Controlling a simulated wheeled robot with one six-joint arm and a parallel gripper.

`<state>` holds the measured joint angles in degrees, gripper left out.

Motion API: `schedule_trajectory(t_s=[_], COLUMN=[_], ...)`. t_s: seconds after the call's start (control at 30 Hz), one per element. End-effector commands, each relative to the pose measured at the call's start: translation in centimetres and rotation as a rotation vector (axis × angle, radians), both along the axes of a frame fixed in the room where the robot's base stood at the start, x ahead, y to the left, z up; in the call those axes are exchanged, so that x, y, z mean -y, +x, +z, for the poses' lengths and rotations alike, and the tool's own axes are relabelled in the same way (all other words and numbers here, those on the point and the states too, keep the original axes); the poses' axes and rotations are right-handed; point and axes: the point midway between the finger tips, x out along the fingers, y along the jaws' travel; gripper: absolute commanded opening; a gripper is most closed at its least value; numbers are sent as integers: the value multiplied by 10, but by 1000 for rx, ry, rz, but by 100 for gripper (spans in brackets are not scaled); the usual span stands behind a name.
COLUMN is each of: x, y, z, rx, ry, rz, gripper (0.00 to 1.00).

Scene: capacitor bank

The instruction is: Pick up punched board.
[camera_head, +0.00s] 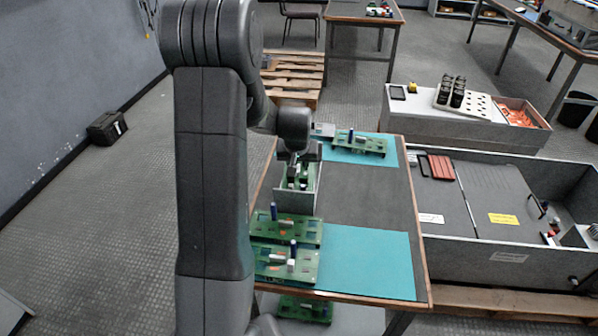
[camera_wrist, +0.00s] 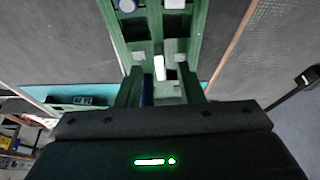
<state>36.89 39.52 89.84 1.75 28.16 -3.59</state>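Several green boards with dark openings and small parts are in view; I cannot tell which is the punched board. One green board (camera_head: 301,181) shows in a grey open-topped box (camera_head: 297,200) on the table's left side, directly under my gripper (camera_head: 297,160). In the wrist view, a long green piece with dark openings (camera_wrist: 143,48) fills the upper middle, carrying white and blue parts. There my gripper (camera_wrist: 161,88) has its two fingers apart, on either side of a white and a blue part. Contact is unclear.
Two green boards, a rear one (camera_head: 288,229) and a front one (camera_head: 268,266), lie by the front teal mat (camera_head: 365,262). Another green board (camera_head: 360,143) lies on the back mat (camera_head: 391,151). A grey bin (camera_head: 500,256) stands right of the table. The table's middle (camera_head: 362,200) is clear.

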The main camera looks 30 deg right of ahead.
Motion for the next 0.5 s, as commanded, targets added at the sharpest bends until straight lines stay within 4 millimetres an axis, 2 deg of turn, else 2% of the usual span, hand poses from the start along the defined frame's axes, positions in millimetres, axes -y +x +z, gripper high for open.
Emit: schedule_trajectory(t_s=[0.3, 0.5], x=[1, 1], y=[2, 2], z=[-5, -5], rx=[0, 0], ry=[0, 0], rz=[0, 0], gripper=[35, 0])
